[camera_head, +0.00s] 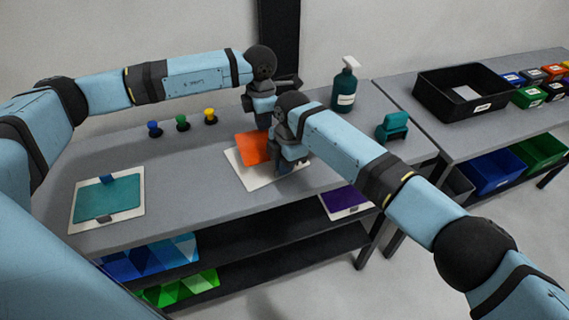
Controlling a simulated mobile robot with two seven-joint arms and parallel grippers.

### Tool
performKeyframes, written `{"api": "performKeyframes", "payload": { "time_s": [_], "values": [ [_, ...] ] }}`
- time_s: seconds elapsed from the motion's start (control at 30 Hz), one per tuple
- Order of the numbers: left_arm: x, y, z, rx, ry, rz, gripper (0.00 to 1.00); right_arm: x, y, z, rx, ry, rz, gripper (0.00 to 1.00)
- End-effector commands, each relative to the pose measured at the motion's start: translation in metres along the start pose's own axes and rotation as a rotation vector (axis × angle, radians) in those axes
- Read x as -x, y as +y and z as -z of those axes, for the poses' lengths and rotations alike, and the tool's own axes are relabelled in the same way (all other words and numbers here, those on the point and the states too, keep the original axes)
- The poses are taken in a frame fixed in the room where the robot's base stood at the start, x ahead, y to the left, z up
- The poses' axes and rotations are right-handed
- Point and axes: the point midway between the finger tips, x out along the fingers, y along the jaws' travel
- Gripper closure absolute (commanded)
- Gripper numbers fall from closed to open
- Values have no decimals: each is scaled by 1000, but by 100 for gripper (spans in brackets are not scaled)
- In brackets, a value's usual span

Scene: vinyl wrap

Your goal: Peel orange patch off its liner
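The orange patch (252,148) lies on its white liner (256,182) near the middle of the grey table. The patch's right part is hidden behind my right gripper. My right gripper (284,168) points down over the right side of the liner, at the patch's right edge. My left gripper (263,124) is just behind the patch's far edge, partly hidden by my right arm. The fingertips of both grippers are too small and covered to show whether they are open or shut, or whether either touches the patch.
A teal patch on a white liner (140,205) lies at the left, a purple patch (347,200) at the front right. Several coloured knobs (182,123), a spray bottle (345,88) and a teal block (393,125) stand further back. A black bin (440,108) sits on the right table.

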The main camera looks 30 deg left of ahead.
Motion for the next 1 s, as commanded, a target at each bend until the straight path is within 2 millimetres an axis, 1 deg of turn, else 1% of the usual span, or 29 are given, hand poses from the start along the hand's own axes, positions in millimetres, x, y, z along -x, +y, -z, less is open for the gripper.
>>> {"api": "performKeyframes", "payload": {
  "time_s": [0.63,0.8,1.0],
  "values": [
    [33,-1,-1,-3,-3,2,100,-1,0,0,0,0,0,100],
    [37,-1,-1,-3,-2,2,100,-1,0,0,0,0,1,100],
    [37,-1,-1,-2,-3,1,100,-1,0,0,-1,0,1,100]
  ]
}}
